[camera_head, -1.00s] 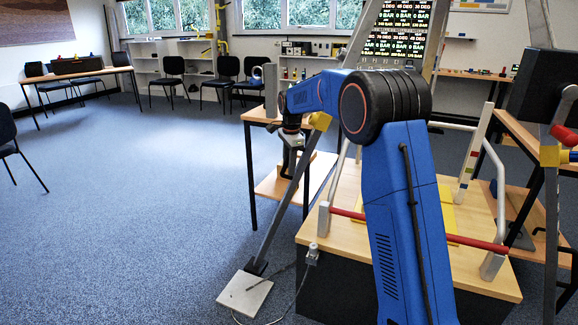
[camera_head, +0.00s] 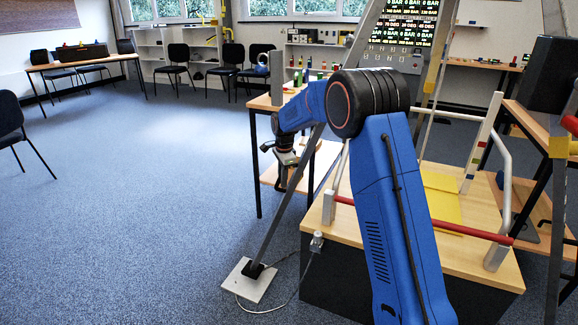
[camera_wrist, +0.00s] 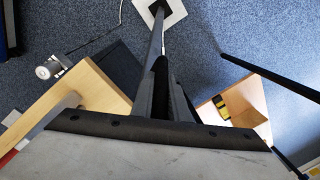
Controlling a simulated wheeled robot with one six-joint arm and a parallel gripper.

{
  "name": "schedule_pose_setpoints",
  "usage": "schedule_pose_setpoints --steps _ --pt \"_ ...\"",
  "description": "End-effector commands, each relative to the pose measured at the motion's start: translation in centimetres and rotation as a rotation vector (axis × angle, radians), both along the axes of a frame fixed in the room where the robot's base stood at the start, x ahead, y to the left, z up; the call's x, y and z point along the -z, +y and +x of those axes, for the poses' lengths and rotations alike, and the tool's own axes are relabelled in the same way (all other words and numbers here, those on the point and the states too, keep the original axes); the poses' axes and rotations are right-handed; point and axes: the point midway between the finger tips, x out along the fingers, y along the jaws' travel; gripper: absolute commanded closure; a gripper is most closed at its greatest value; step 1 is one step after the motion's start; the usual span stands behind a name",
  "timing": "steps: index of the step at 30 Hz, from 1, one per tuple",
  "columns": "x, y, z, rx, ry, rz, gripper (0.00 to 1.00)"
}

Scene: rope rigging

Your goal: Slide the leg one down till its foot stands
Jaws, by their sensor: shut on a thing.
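Leg one (camera_head: 276,226) is a slanting grey metal bar that runs down to a dark foot (camera_head: 257,270) at a pale square plate (camera_head: 240,286) on the floor. The foot appears to be at the plate; I cannot tell whether it bears on it. My gripper (camera_head: 284,178) is at the lower part of the leg, above the foot. In the wrist view, my gripper (camera_wrist: 161,75) is shut on the leg (camera_wrist: 156,38), which runs away to the pale plate (camera_wrist: 172,14). My arm hides part of the leg higher up.
A wooden-topped platform (camera_head: 330,232) with a red bar (camera_head: 470,231) stands right of the leg. A table with a lower shelf (camera_head: 268,178) stands behind it. A cable (camera_head: 290,301) lies near the plate.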

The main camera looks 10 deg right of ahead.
Motion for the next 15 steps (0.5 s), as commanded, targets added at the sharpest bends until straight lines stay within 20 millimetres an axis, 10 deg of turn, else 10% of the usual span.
schedule_pose_setpoints --steps 15 --pt "5.4 2.1 0.2 0.0 0.001 0.0 1.0"
